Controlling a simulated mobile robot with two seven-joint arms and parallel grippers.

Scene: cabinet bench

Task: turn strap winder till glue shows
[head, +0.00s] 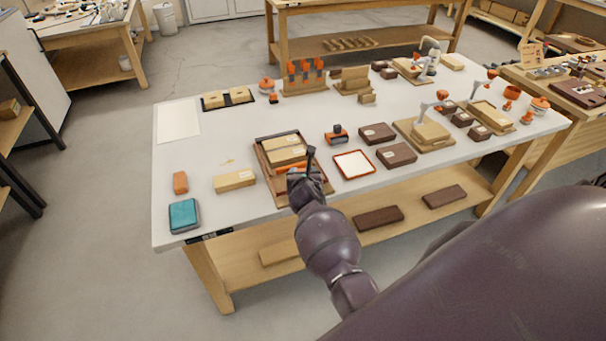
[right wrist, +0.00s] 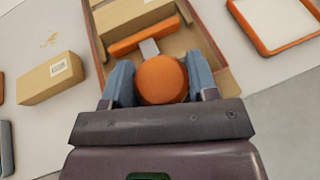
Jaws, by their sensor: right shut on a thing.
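The strap winder's round orange knob (right wrist: 162,80) sits between the two grey-blue fingers of my right gripper (right wrist: 163,88), which is shut on it. A short grey metal link (right wrist: 149,48) joins the knob to an orange bar (right wrist: 143,37) just beyond it. The winder is at the near end of a brown-walled wooden frame (head: 262,158) holding pale wooden blocks (head: 285,150). In the head view my right gripper (head: 305,168) covers the frame's near right corner and hides most of the winder. I cannot make out any glue at the joints. My left gripper is out of view.
A white pad in an orange-rimmed tray (head: 354,164) lies just right of the frame. A pale box (head: 234,181), an orange block (head: 180,182) and a teal pad (head: 184,215) lie to the left. Dark boxes (head: 396,155) and clamps stand further right.

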